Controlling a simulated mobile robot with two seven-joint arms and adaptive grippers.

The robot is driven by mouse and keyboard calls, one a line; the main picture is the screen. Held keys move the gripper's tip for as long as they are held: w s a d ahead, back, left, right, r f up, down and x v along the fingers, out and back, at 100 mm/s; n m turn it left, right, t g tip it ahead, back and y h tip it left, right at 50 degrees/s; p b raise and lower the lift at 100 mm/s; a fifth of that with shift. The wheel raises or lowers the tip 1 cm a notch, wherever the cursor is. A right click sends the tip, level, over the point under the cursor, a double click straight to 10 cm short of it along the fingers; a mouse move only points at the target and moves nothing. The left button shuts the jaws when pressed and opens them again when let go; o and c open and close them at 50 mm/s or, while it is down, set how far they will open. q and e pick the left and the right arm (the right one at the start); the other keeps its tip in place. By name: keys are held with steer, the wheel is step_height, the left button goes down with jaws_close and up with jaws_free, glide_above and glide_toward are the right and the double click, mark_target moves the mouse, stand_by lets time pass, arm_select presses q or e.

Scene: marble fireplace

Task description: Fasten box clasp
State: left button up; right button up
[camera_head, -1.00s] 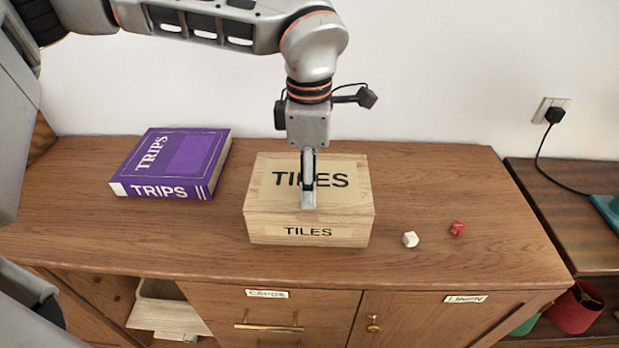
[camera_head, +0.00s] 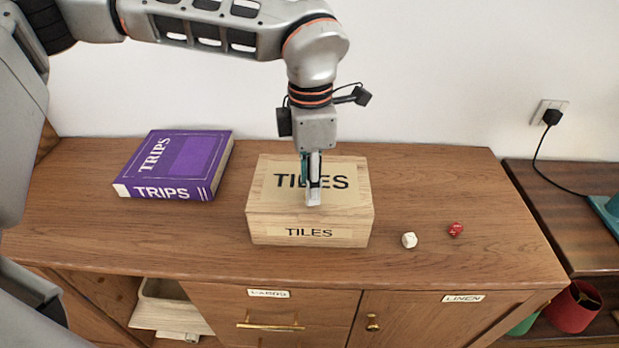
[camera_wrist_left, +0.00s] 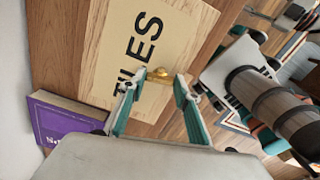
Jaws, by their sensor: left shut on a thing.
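The wooden box marked TILES (camera_head: 265,215) stands on the cabinet top with its lid down. A small brass clasp (camera_wrist_left: 160,75) shows at the box's edge in the left wrist view; in the head view my gripper hides it. My left gripper (camera_head: 314,201) reaches down over the front middle of the lid. In the left wrist view its teal-and-grey fingers (camera_wrist_left: 158,92) are on either side of the clasp and shut on it; the exact contact is hard to make out. My right gripper is not in view.
A purple TRIPS book (camera_head: 170,166) lies left of the box. A white die (camera_head: 409,240) and a red die (camera_head: 455,230) lie to its right. The wooden cabinet top (camera_head: 430,185) is otherwise clear, with a wall behind.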

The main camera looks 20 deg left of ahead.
arm_select(q)
steer(key=shift+n, duration=0.9)
steer(key=shift+n+p, duration=0.45)
steer(key=shift+n, duration=0.45)
steer(key=n, duration=0.3)
steer(key=shift+n, duration=0.3)
steer(key=n, duration=0.4)
steer(key=shift+n, duration=2.1)
steer(key=o, duration=1.1)
steer(key=shift+o, duration=0.2)
